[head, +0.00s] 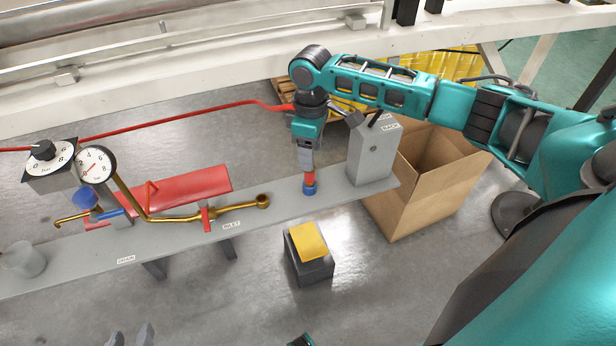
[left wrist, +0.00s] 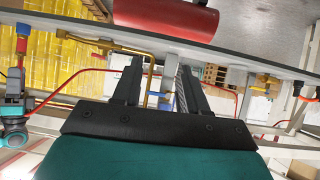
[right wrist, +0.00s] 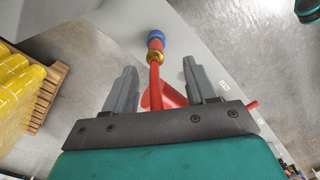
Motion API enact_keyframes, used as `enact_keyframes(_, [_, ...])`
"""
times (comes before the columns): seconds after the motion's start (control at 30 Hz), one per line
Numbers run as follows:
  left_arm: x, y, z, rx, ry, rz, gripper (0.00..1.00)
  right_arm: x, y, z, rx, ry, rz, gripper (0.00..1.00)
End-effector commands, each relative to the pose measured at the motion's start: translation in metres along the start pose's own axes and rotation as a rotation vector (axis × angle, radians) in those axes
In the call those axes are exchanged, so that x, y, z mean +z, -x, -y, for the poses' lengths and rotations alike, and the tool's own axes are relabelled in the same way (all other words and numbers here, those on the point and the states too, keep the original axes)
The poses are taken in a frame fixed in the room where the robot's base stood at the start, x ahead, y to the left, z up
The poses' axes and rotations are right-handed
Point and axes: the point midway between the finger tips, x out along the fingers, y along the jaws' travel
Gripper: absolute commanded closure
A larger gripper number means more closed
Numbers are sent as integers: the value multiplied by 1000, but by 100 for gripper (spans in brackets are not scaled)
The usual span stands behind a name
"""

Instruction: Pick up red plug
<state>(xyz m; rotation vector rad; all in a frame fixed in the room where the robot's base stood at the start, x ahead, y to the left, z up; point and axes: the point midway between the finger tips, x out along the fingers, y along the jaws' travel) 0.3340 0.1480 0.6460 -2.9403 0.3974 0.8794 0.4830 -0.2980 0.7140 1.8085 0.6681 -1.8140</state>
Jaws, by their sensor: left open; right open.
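The red plug (head: 309,179) stands upright with its blue end down on the grey shelf, near the shelf's right end. My right gripper (head: 305,158) points down over the plug. Contact cannot be told. My left gripper (head: 131,337) is open and empty in front of the shelf; its fingers also show in the left wrist view (left wrist: 163,75).
A cardboard box (head: 430,195) stands to the right. A dark block with a yellow top (head: 308,241) stands in front.

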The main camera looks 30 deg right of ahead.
Motion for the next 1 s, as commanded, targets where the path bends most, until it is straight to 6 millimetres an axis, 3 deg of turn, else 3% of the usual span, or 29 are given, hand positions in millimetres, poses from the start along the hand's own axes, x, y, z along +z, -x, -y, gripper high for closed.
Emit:
enact_keyframes(0.1, [11, -6, 0, 0, 0, 4, 57, 0, -26, 0, 0, -1, 1, 44])
enact_keyframes(0.43, [23, -10, 0, 0, 2, 12, 57, -1, -49, -2, 0, 0, -1, 44])
enact_keyframes(0.7, [40, -20, 0, 4, 3, 25, 57, -4, -88, -8, 1, 0, -2, 44])
enact_keyframes(1.0, [27, -18, -4, 9, 10, 5, 57, -4, -92, -8, 2, 1, -3, 46])
